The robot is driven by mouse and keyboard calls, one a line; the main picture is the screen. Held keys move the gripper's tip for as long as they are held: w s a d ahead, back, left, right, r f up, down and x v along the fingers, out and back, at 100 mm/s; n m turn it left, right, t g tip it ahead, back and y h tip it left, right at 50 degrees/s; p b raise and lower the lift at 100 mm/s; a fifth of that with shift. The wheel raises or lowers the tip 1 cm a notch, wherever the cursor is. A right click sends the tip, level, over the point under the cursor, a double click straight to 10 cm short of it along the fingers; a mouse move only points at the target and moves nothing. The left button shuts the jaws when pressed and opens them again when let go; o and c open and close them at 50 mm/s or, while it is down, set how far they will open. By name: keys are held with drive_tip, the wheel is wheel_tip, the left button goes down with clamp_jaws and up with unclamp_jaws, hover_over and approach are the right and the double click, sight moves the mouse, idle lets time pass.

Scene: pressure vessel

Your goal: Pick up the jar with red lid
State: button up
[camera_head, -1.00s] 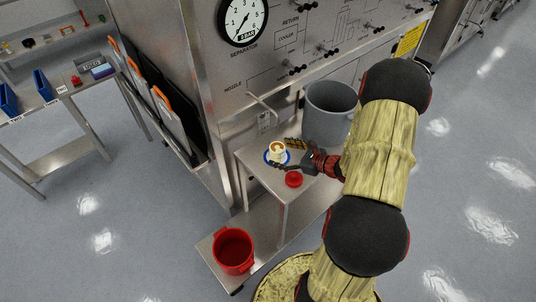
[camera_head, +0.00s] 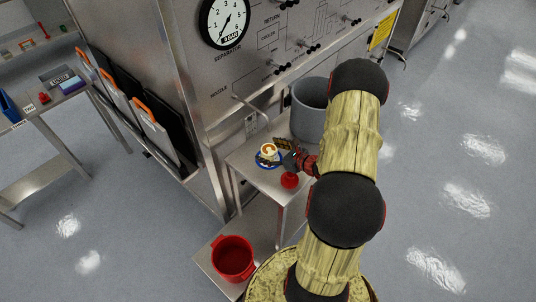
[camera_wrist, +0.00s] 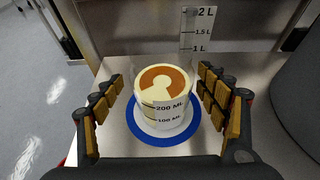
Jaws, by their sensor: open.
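A clear beaker (camera_wrist: 163,104) with cream and orange-brown contents and volume marks stands upright on a blue-rimmed white disc (camera_wrist: 136,130). It also shows in the head view (camera_head: 268,149). My gripper (camera_wrist: 161,76) is open, with one finger on each side of the beaker and gaps between. In the head view my gripper (camera_head: 276,154) is beside the beaker. A round red lid-like thing (camera_head: 289,180) is close in front of my gripper on the same steel table; I cannot make out a jar body under it. A red sliver shows at the wrist view's lower left.
The small steel table (camera_head: 246,163) stands against the instrument panel. A grey bucket (camera_head: 309,118) is close behind my gripper on the right. A red pot (camera_head: 233,257) sits on the lower shelf. Clipboards (camera_head: 146,124) hang at the left.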

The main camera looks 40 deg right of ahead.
sight(263, 147)
drive_tip(key=x, duration=0.2)
drive_tip(key=b+x, duration=0.1)
drive_tip(key=x, duration=0.2)
drive_tip(key=shift+d, duration=0.15)
drive_tip(key=shift+c, duration=0.3)
drive_tip(key=c, duration=1.5)
drive_tip(key=shift+r, duration=0.1)
